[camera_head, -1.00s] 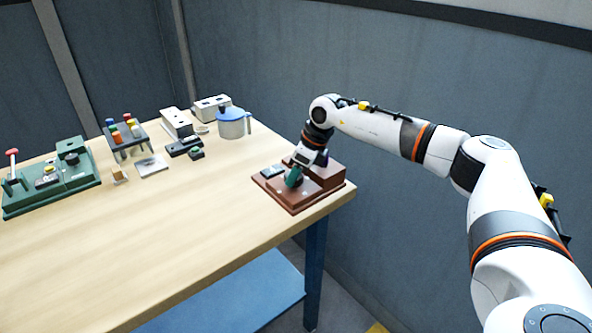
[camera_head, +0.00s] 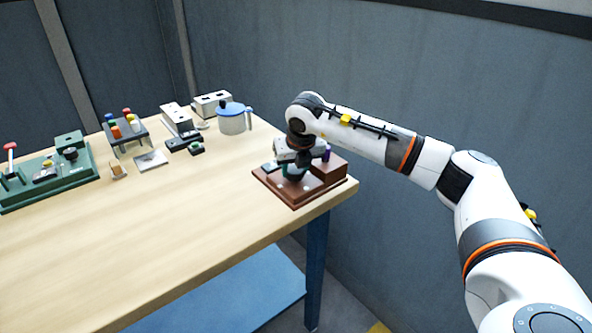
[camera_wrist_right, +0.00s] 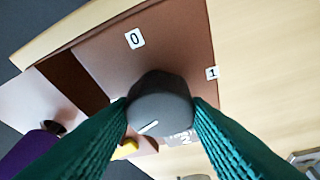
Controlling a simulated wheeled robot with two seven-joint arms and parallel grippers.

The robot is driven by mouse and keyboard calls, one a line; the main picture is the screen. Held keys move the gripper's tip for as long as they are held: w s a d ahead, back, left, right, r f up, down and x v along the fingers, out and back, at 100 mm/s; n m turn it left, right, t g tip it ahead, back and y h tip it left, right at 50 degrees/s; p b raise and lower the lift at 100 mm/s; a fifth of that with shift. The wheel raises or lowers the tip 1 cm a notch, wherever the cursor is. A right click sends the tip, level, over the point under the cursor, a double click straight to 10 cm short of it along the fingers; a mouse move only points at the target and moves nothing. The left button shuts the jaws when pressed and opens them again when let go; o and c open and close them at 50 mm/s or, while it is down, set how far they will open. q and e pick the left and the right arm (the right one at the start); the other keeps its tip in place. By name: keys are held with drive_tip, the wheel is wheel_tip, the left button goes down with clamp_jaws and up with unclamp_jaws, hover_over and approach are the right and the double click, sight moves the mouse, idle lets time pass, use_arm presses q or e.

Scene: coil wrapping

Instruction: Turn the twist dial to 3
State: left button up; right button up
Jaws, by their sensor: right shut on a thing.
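The twist dial is a dark grey round knob (camera_wrist_right: 160,103) on a brown base (camera_head: 292,199) near the table's right corner. My right gripper (camera_head: 294,176) points down over it. In the right wrist view its green ribbed fingers (camera_wrist_right: 161,110) close on the knob from both sides. A short white line on the knob sits at its lower left in that view. A 0 label (camera_wrist_right: 135,38) and a 1 label (camera_wrist_right: 212,73) show on the base. Another label, perhaps 2, is partly hidden beside the right finger. I see no 3. My left gripper is out of view.
A raised brown block (camera_head: 329,169) stands on the base beside the gripper, with a purple part (camera_wrist_right: 35,150) near it. A blue-lidded pot (camera_head: 232,120), a peg rack (camera_head: 127,131) and a green fixture (camera_head: 45,180) stand farther left. The table's front is clear.

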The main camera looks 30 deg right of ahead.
drive_tip(key=shift+a+m+g+h+b, duration=0.1)
drive_tip(key=shift+m+g+h+b, duration=0.45)
drive_tip(key=shift+m, duration=1.75)
drive_tip(key=shift+h, duration=0.25)
drive_tip(key=o, duration=1)
drive_tip(key=shift+c, duration=0.2)
drive_tip(key=b+v, duration=0.1)
drive_tip(key=v, duration=1.1)
